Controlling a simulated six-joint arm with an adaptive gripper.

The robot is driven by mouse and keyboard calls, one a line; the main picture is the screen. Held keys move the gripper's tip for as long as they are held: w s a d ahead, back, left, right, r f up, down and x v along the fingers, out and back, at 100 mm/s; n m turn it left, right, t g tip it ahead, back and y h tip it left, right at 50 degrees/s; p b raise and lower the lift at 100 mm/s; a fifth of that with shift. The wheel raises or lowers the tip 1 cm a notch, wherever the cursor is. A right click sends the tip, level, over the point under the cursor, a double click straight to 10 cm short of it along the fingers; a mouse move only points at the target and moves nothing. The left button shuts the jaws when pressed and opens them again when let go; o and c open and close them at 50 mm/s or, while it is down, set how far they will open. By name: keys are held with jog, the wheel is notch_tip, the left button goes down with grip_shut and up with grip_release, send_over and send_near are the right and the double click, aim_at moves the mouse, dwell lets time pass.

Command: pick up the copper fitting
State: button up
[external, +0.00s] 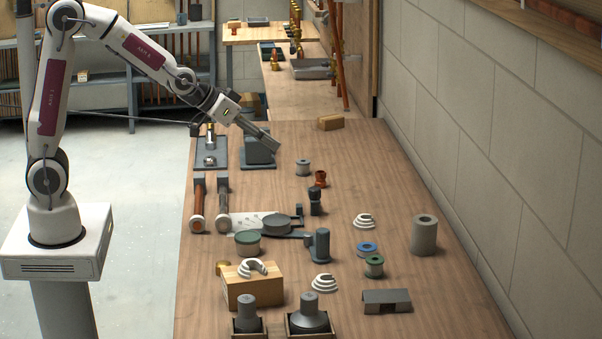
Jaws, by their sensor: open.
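A small copper-coloured fitting (321,179) stands on the wooden workbench (400,290), right of the middle of the bench's far half. It is between a small grey spool (303,167) and a dark upright fitting (316,203). My gripper (273,147) is open, with nothing visible in it. It points down and to the right, to the left of the copper fitting and farther from the camera. In the picture it overlaps a dark grey block-like stand (258,158); I cannot tell how high above the bench it is.
Two pipes (222,212) lie at the bench's left edge. A grey cylinder (424,235), solder spools (374,266), white coils (363,221) and a wooden block (253,290) stand nearer the camera. The bench right of the copper fitting is clear up to the block wall (490,120).

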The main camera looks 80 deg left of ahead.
jog(key=w+a+f+n+y, duration=0.2)
jog(key=w+a+f, duration=0.5)
jog(key=w+a, duration=0.15)
jog(key=n+t+y, duration=0.1)
jog(key=y, duration=0.2)
send_near(317, 173)
jog(key=x, duration=0.3)
jog(key=shift+f, duration=0.1)
jog(key=shift+a+f, duration=0.35)
jog(key=shift+x, duration=1.2)
jog(key=shift+w, duration=0.15)
jog(key=shift+w+a+f, duration=0.15)
jog(key=shift+w+a, duration=0.15)
jog(key=shift+w, duration=0.35)
jog(key=shift+w+a+f, duration=0.15)
jog(key=shift+w+a, duration=0.1)
jog(key=shift+w, duration=0.35)
jog(key=shift+x, duration=1.15)
